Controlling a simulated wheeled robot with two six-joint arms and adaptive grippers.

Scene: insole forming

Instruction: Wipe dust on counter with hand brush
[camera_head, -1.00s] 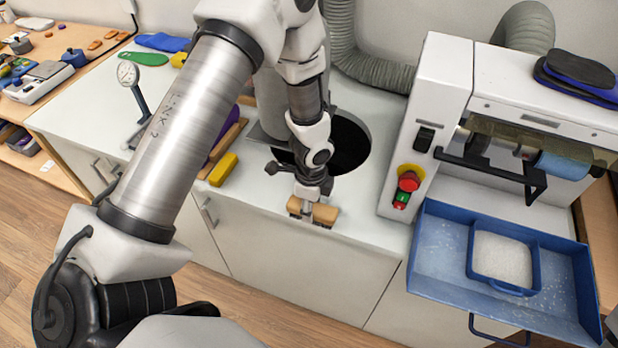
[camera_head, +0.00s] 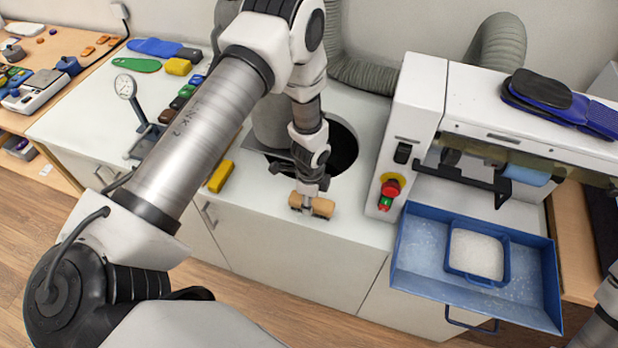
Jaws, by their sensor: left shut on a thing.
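My left gripper (camera_head: 311,197) points down at the front edge of the white counter (camera_head: 270,215). It is shut on the hand brush (camera_head: 322,207), whose tan wooden body shows on both sides of the fingers. The brush is low at the counter surface; its bristles are hidden, and I cannot tell whether they touch. I cannot make out dust on the counter itself. Pale dust shows in the blue tray (camera_head: 402,262) at the machine. A piece of my right arm shows at the lower right edge, but its gripper is out of view.
A round dark opening (camera_head: 345,150) lies just behind the brush. A yellow block (camera_head: 221,177) is to its left. The white machine (camera_head: 415,130) with a red button (camera_head: 391,188) stands to the right. A dial gauge (camera_head: 126,87), insoles and coloured blocks lie at the left.

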